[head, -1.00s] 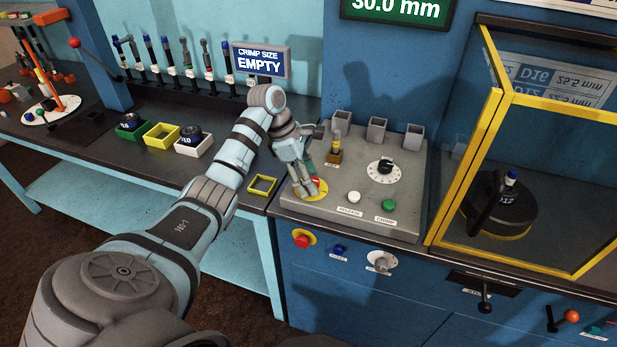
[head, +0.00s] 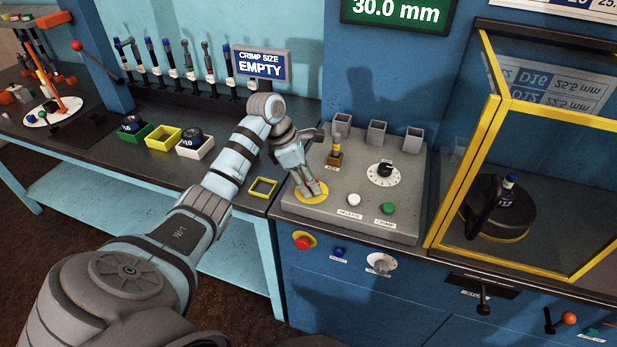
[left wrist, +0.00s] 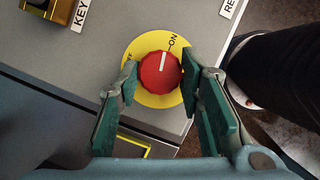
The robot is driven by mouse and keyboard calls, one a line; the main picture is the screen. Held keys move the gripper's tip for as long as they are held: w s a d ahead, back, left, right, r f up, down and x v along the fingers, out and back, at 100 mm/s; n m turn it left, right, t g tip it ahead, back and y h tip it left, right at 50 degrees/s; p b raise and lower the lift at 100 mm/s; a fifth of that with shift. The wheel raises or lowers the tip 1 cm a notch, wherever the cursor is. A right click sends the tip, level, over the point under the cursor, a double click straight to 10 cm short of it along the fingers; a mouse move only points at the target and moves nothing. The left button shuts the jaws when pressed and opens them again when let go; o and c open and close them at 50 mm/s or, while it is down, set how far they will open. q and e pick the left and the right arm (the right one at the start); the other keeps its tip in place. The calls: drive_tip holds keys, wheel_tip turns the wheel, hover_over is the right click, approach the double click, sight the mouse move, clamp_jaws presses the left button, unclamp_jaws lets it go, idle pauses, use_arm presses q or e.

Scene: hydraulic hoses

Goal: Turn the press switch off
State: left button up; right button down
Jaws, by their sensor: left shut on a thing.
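The press switch is a red round knob (left wrist: 160,72) on a yellow disc (left wrist: 136,48) with an ON label (left wrist: 175,40) at its upper right and a partly hidden OFF label at its left. The knob's white mark points up, close to ON. My left gripper (left wrist: 158,82) is shut on the knob, with one green-padded finger on each side. In the head view my left gripper (head: 313,192) comes down over the yellow disc (head: 322,198) and hides the knob. My right gripper is not in view.
The grey panel also bears a brass key switch (head: 334,158), a dial (head: 384,172), a white button (head: 354,200) and a green button (head: 389,208). A red stop button (head: 302,242) sits on the front below. A yellow-framed guard (head: 462,170) stands at the right.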

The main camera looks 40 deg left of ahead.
use_arm(q)
drive_tip(key=n+p, duration=0.1)
drive_tip(key=n, duration=0.1)
drive_tip(key=n+t+y+p, duration=0.1)
drive_tip(key=n, duration=0.2)
drive_tip(key=shift+d+r+y+p, duration=0.2)
drive_tip(key=shift+y+p, duration=0.1)
drive_tip(key=n+p, duration=0.1)
drive_tip(key=n, duration=0.1)
drive_tip(key=n+y, duration=0.1)
drive_tip(key=n, duration=0.1)
drive_tip(key=shift+d+n+t+y+p, duration=0.15)
drive_tip(key=shift+n+t+y+p, duration=0.15)
drive_tip(key=shift+n+p, duration=0.1)
drive_tip(key=shift+f+n, duration=0.15)
drive_tip(key=shift+n, duration=0.35)
drive_tip(key=n+y+b, duration=0.1)
drive_tip(key=b, duration=0.3)
drive_tip(key=n+b, duration=0.2)
drive_tip(key=b, duration=0.2)
drive_tip(key=shift+f+y, duration=0.25)
drive_tip(key=shift+y, duration=0.15)
drive_tip(key=shift+d+r+n+b, duration=0.1)
drive_tip(key=shift+r+n+b, duration=0.1)
drive_tip(key=shift+n+b, duration=0.25)
drive_tip(key=o, duration=1.2)
drive_tip(key=shift+c, duration=0.2)
